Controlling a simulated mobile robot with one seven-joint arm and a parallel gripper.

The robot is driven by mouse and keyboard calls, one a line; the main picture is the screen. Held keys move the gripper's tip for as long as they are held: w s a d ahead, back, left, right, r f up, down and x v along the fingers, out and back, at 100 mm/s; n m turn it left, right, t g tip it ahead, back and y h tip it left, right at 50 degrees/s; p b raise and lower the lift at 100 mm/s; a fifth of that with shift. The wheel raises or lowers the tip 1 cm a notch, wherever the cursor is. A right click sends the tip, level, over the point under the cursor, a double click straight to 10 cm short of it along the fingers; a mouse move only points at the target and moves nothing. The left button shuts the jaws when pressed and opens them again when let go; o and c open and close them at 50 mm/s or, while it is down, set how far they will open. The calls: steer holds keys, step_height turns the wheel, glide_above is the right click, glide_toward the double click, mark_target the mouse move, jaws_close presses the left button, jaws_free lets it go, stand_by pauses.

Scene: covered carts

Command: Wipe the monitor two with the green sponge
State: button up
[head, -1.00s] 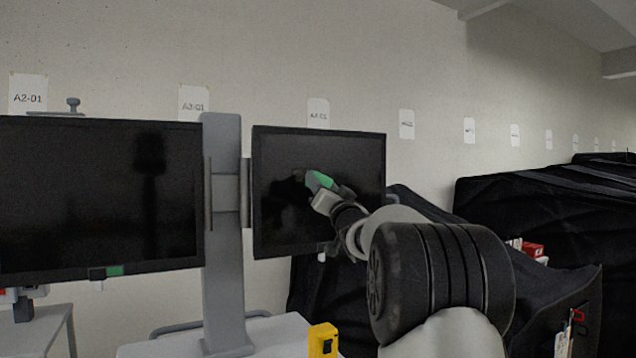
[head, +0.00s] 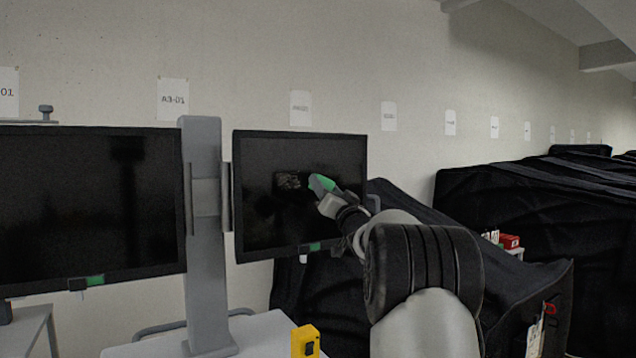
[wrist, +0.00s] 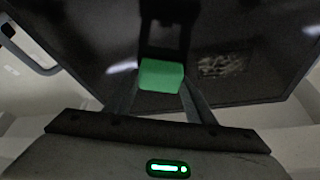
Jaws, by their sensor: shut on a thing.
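The right-hand monitor (head: 262,215) has a dark screen on a grey stand; I cannot tell by any label which monitor is number two. A pale smudge (head: 289,181) is on its screen, left of the sponge; in the wrist view the smudge (wrist: 222,66) lies to the right. My gripper (head: 330,192) is shut on the green sponge (head: 321,183), in front of the right half of that screen. The sponge (wrist: 161,75) sits between the fingers in the wrist view. I cannot tell whether it touches the screen. The left-hand monitor (head: 80,205) is also dark.
The grey stand column (head: 204,250) rises between the monitors from a light cart top (head: 255,335). A yellow device (head: 305,341) sits at its front edge. Black covered carts (head: 530,210) fill the right side. Labelled papers hang on the wall.

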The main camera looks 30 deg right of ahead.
steer(key=shift+d+f, duration=0.1)
steer(key=shift+d, duration=0.25)
steer(key=shift+d+r+p, duration=0.3)
steer(key=shift+d+p, duration=0.15)
steer(key=shift+p, duration=0.25)
steer(key=shift+d+p, duration=0.6)
steer(key=shift+d, duration=0.2)
steer(key=shift+w+d+f, duration=0.15)
steer(key=shift+d+f, duration=0.05)
steer(key=shift+d, duration=0.15)
steer(key=shift+f, duration=0.1)
steer(key=b, duration=0.3)
glide_toward(334, 183)
steer(key=shift+w+d+r, duration=1.1)
steer(key=shift+w+r, duration=0.2)
